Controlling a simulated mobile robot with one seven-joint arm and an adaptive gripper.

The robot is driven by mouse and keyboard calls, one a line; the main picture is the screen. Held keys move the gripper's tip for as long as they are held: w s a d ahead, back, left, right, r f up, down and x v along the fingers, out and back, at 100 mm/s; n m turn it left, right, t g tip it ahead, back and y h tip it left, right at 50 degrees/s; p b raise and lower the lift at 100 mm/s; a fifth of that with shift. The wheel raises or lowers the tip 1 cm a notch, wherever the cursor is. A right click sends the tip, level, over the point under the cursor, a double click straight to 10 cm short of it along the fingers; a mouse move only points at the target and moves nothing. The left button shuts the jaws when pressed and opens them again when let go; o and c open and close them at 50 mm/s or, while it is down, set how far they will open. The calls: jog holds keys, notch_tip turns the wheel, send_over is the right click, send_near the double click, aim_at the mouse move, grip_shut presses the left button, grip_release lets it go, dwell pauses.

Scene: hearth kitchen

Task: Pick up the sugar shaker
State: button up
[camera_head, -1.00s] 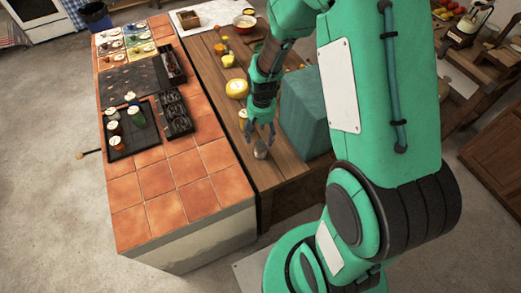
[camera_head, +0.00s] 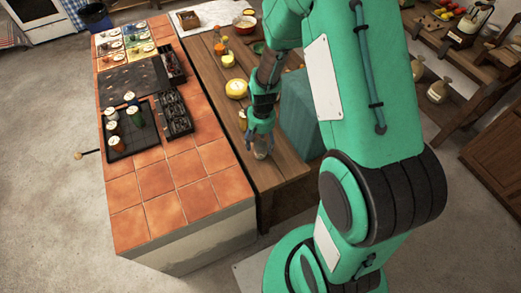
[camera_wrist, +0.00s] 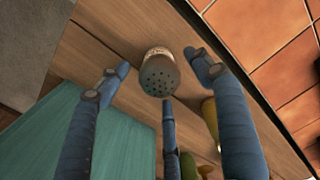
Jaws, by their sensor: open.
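In the head view the shaker (camera_head: 261,152) is small and partly covered by the fingers. My gripper (camera_head: 260,146) points down over it. In the wrist view my gripper (camera_wrist: 165,85) is open, with two fingers at the left and right of the shaker and one below it in the picture. Gaps show between the fingers and the shaker's top, and I see no contact.
A teal block (camera_head: 301,112) stands close beside my gripper. A yellow round item (camera_head: 236,89) and bottles sit farther along the wooden counter. The tiled counter (camera_head: 180,178) at left holds a dark tray of jars (camera_head: 133,135); its near end is clear.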

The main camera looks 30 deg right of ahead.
jog(key=shift+f+b, duration=0.3)
jog(key=shift+f, duration=1.55)
jog(key=c, duration=1.3)
jog(key=shift+c, duration=0.2)
jog(key=shift+r, duration=0.1)
jog(key=shift+w+r, duration=0.1)
jog(key=shift+r, duration=0.25)
notch_tip(320, 180, up, 3)
jog(key=shift+r+p, duration=0.1)
jog(key=shift+p, duration=0.4)
jog(key=s, duration=0.5)
jog(key=s+a+p, duration=0.1)
jog(key=s, duration=0.4)
jog(key=s+a+r, duration=0.1)
jog(key=s, duration=0.5)
jog(key=shift+c, duration=0.2)
